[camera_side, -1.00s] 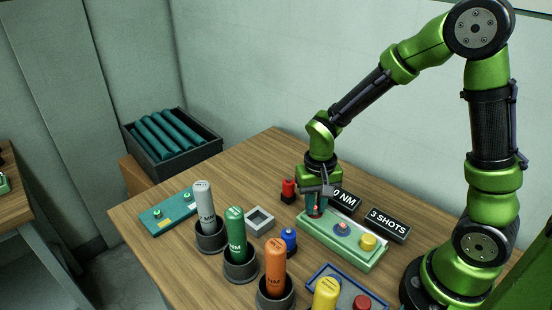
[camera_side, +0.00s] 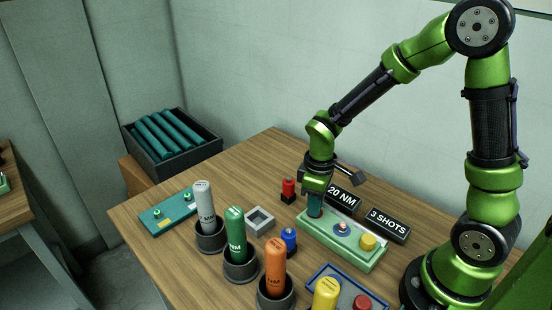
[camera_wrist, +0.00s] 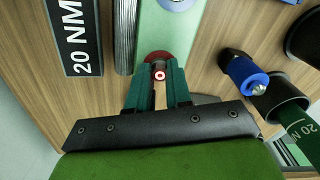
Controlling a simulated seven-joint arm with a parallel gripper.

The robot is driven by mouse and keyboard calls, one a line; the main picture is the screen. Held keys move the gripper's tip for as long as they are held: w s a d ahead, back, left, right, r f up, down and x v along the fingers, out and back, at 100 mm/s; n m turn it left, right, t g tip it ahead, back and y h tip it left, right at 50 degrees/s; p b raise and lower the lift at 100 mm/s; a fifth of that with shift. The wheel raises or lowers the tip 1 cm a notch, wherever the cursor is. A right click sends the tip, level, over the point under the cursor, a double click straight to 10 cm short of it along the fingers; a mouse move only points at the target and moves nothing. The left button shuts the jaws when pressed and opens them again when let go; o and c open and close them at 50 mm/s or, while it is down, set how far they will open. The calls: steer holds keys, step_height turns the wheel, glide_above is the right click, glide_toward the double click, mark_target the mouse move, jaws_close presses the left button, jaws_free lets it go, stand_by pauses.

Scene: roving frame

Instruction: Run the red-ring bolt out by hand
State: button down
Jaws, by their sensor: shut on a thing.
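The red-ring bolt (camera_wrist: 159,74) stands at the near end of the pale green block (camera_wrist: 165,30) in the wrist view, its red ring (camera_wrist: 158,56) around its base. My gripper (camera_wrist: 158,92) has its teal fingers on either side of the bolt head, shut on it. In the side view, my gripper (camera_side: 315,208) points straight down over the left end of the green block (camera_side: 345,250) and hides the bolt there. A blue-ringed bolt (camera_side: 342,229) is in the block's middle, and a yellow cap (camera_side: 368,242) is at its right end.
A "20 NM" sign (camera_side: 343,198) and a "3 SHOTS" sign (camera_side: 388,225) stand behind the block. A red socket (camera_side: 288,188) and a blue socket (camera_side: 289,240) are close by. Several coloured tools in cups, including a green one (camera_side: 235,232), stand in front.

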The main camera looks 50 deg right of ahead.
steer(key=n, duration=0.4)
steer(key=shift+n, duration=0.4)
steer(key=n, duration=1.4)
steer(key=shift+n, duration=0.3)
steer(key=c, duration=1)
jaws_free()
steer(key=shift+c, duration=0.2)
steer(key=shift+r, duration=0.1)
